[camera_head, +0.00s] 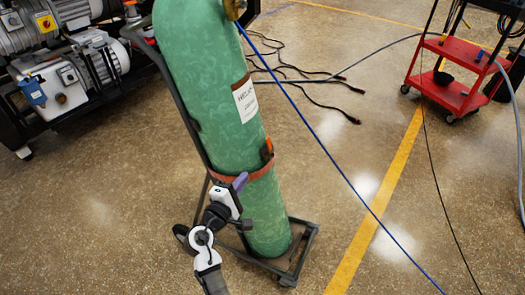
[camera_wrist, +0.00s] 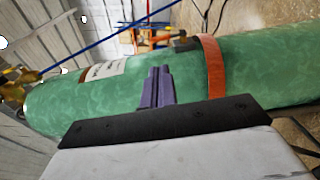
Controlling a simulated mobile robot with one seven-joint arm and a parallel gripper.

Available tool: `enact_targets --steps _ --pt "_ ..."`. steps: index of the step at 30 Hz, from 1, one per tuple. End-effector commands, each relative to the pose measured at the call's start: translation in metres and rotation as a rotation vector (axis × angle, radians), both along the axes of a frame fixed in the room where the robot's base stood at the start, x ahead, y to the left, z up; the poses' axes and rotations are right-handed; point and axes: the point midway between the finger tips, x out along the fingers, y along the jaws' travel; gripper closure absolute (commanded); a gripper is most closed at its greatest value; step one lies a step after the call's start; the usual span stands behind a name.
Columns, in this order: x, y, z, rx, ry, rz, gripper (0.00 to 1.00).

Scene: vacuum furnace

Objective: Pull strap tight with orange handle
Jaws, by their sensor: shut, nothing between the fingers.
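A tall green helium cylinder (camera_head: 218,110) stands on a dark hand truck (camera_head: 300,240). A red-orange strap (camera_head: 258,172) runs around its lower part; it also shows in the wrist view (camera_wrist: 214,70). A small orange handle (camera_head: 268,148) sits at the strap's right side, tilted upward. My gripper (camera_head: 240,181) is at the cylinder's front left, close to the strap. In the wrist view its purple fingers (camera_wrist: 157,87) are together and empty, with the cylinder behind them and the strap to their right. A dark buckle-like piece (camera_wrist: 186,44) shows beside the strap there.
A blue hose (camera_head: 320,140) slants down across the floor's right side. Dark cables (camera_head: 300,85) lie behind the cylinder. A red cart (camera_head: 450,90) stands at back right, and pump machinery (camera_head: 70,70) at back left. The floor right of the hand truck is mostly open.

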Motion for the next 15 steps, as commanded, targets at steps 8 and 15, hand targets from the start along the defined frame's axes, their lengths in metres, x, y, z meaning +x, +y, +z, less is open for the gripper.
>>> enact_targets --steps 8,15 --pt "0.045 -0.023 0.004 0.001 0.000 -0.004 1.00" --pt "0.090 -0.045 0.003 0.001 0.000 -0.002 1.00"
